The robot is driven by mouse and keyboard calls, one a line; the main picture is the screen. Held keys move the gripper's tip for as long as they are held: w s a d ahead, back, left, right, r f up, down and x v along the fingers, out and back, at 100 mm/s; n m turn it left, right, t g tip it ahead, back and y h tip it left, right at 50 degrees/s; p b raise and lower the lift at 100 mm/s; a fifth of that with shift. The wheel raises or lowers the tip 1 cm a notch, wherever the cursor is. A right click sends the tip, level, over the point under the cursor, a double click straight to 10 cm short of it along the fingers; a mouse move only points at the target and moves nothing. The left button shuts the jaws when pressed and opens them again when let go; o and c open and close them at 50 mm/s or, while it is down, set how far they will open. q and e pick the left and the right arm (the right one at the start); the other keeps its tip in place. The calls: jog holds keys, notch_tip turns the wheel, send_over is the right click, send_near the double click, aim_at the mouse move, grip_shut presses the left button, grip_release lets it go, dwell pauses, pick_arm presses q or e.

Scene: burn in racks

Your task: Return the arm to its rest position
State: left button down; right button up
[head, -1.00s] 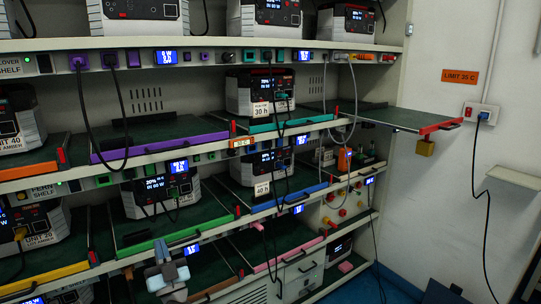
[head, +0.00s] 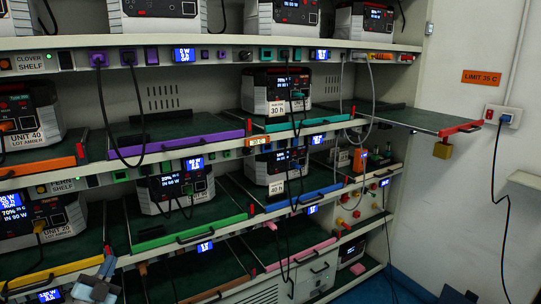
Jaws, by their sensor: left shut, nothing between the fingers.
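My left gripper (head: 104,268) is at the bottom left of the head view, low in front of the rack. Its grey-blue fingers are together and nothing shows between them. Part of the hand is cut off by the lower picture edge. It overlaps the lowest shelves in the picture; its distance from them is hard to judge. My right gripper is not in the head view.
A rack with several shelves holds grey power units, such as unit 40 (head: 28,117), and cables. A tray with a red-ended front edge (head: 460,128) sticks out at the right. A wall socket (head: 502,116) has a hanging cable. Blue floor shows at lower right.

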pick_arm(q)
jog(key=s+d+f+n+g, duration=0.1)
jog(key=s+d+f+g, duration=0.3)
jog(key=s+f, duration=0.35)
jog(key=s+d+f+n+g, duration=0.1)
jog(key=s+d+f+g, duration=0.45)
jog(key=f, duration=0.35)
jog(key=s+d+f+n+g+y, duration=0.1)
jog(key=s+f+n+g, duration=0.2)
jog(key=s, duration=0.6)
jog(key=s+d+f+n+g+y, duration=0.1)
jog(key=s+d+f+g, duration=0.1)
jog(key=s+f, duration=0.55)
jog(key=d+r+n, duration=0.3)
jog(key=d+n, duration=0.2)
jog(key=d, duration=0.7)
notch_tip(320, 180, up, 14)
jog(key=m+t+p, duration=0.1)
jog(key=p, duration=1.4)
jog(key=shift+s+a+h+p, duration=0.3)
jog(key=shift+s+a+p, duration=0.05)
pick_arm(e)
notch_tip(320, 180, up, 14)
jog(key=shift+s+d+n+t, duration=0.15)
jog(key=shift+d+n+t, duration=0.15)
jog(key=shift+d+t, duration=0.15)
